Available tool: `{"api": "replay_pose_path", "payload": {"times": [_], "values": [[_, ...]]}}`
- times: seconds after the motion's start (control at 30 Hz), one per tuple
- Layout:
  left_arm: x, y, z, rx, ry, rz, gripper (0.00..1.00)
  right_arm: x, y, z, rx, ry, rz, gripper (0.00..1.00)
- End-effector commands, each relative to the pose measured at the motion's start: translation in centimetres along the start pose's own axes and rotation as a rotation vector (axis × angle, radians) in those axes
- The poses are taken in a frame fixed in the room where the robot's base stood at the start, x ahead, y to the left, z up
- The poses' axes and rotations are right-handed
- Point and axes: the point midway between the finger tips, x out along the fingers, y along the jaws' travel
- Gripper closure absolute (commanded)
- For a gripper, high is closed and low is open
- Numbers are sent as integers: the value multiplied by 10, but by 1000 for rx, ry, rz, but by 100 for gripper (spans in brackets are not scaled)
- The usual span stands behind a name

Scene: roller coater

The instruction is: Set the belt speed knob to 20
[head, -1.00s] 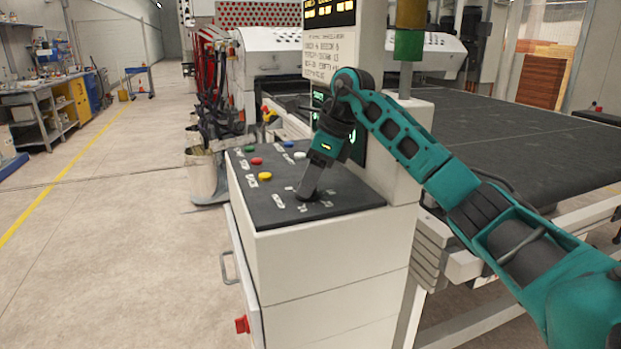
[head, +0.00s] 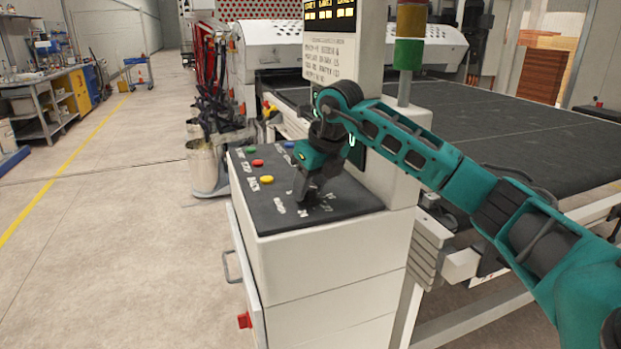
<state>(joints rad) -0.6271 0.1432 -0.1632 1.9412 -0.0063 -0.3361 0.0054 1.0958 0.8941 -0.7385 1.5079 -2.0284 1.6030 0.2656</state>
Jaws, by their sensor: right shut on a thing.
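The control console (head: 320,250) stands in front of me with a dark sloped top panel (head: 265,212). My right gripper (head: 308,203) is down at the right part of this panel, amid small white dial marks. It is shut on the belt speed knob, which the fingers mostly hide. I cannot read the knob's pointer, and the marks around it are too small to read surely. My left gripper is not in view.
Green, red (head: 258,163) and yellow (head: 267,180) buttons sit on the panel left of my gripper. A display column (head: 330,60) and a stack light (head: 408,52) rise behind. A wide dark belt (head: 500,130) lies to the right.

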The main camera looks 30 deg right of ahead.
Motion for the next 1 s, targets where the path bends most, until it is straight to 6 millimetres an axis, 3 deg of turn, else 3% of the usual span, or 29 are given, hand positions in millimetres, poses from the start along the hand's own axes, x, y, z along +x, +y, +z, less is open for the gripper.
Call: {"api": "replay_pose_path", "payload": {"times": [0.4,1.0], "values": [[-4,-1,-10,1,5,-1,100,-1,2,1,258,-2,-106,88],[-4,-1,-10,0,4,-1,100,0,2,1,337,0,-139,88]]}}
